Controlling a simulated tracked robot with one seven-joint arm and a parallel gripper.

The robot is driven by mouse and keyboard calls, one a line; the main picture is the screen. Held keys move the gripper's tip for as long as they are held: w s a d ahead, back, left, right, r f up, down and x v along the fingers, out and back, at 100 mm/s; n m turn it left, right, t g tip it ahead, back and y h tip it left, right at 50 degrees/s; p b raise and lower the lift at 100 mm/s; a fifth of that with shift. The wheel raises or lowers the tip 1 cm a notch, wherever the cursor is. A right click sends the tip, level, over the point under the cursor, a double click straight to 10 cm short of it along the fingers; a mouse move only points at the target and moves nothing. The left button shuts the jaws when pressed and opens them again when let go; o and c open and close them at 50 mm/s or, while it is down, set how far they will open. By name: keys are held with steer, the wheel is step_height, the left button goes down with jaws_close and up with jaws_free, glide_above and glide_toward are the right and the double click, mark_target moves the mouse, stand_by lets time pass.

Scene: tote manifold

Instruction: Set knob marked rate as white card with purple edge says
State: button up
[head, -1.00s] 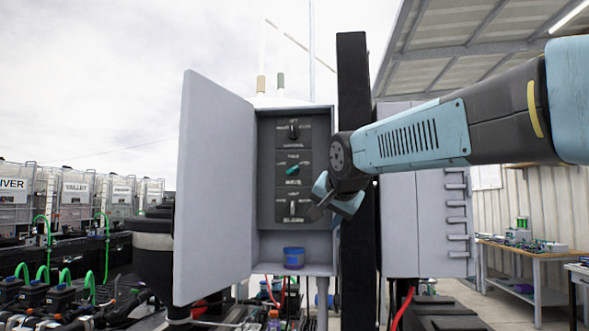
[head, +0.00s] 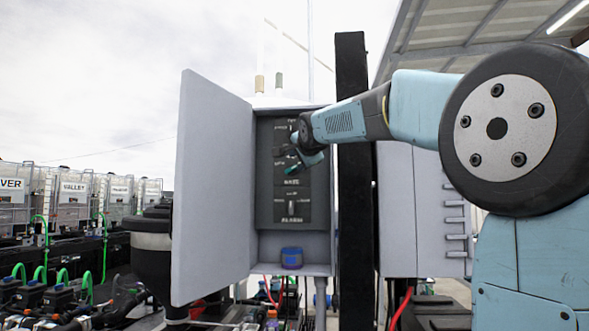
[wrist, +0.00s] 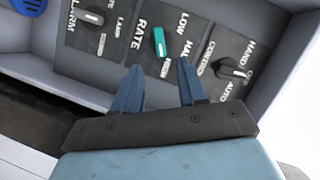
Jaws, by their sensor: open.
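The knob marked RATE (wrist: 159,42) is teal and sits in the middle plate of a dark panel. LOW, a partly hidden HAL-word and a word that looks like HIGH stand around it. Its pale-marked end seems to face HIGH. My gripper (wrist: 157,68) is open, its two blue fingers just short of the knob, one to each side, apparently not touching it. In the head view my gripper (head: 302,160) is in front of the panel, beside the partly covered knob. I cannot make out a white card with a purple edge.
A HAND/OFF/AUTO knob (wrist: 232,68) and an ALARM knob (wrist: 94,17) flank the teal knob. The cabinet door (head: 213,190) stands open on the left. A black post (head: 352,200) is just right of the cabinet.

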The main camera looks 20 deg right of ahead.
mark_target(293, 168)
steer(key=shift+w+d+f, duration=0.1)
steer(key=shift+w+f, duration=0.15)
steer(key=shift+w, duration=1.05)
steer(key=shift+w+d+f, duration=0.1)
steer(key=shift+w+f, duration=0.15)
steer(key=shift+w, duration=1.05)
steer(key=shift+w+f, duration=0.25)
steer(key=shift+w, duration=1.05)
steer(key=shift+c, duration=0.2)
jaws_close()
